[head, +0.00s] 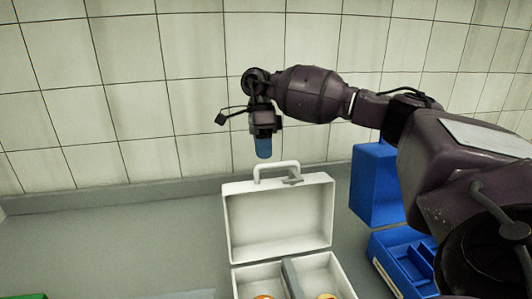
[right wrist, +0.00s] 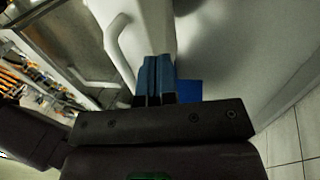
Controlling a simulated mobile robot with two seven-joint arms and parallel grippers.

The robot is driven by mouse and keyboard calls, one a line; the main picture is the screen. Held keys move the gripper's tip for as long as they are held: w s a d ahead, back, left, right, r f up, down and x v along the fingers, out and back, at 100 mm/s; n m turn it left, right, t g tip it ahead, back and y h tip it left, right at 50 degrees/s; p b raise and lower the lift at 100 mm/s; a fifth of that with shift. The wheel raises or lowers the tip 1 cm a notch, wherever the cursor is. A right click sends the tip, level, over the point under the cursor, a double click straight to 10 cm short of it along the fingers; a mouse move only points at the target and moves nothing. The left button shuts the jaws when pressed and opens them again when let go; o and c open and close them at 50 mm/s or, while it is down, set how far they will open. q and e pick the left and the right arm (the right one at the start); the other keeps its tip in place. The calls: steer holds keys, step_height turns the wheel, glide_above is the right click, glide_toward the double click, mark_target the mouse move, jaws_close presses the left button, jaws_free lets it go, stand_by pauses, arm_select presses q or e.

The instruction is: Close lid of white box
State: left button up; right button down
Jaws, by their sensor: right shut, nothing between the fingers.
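The white box (head: 237,283) stands on the grey counter with its lid (head: 279,222) raised upright and a white handle (head: 276,164) on the lid's top edge. Orange-yellow things show in its two compartments at the bottom of the head view. My right gripper (head: 263,150) points down just above and behind the lid's top edge, near the handle, apart from it as far as I can see. Its blue fingers are together and empty. In the right wrist view the fingers (right wrist: 155,76) are close beside the white handle (right wrist: 118,50). My left gripper is not in view.
A tiled wall (head: 150,95) is behind the counter. The counter (head: 130,245) left of the box is mostly clear, with a green thing (head: 30,297) at the lower left corner.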

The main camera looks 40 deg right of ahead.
steer(key=shift+s+a, duration=0.35)
steer(key=shift+s, duration=0.25)
steer(key=shift+s+a, duration=0.3)
steer(key=shift+s, duration=0.25)
steer(key=shift+s, duration=0.1)
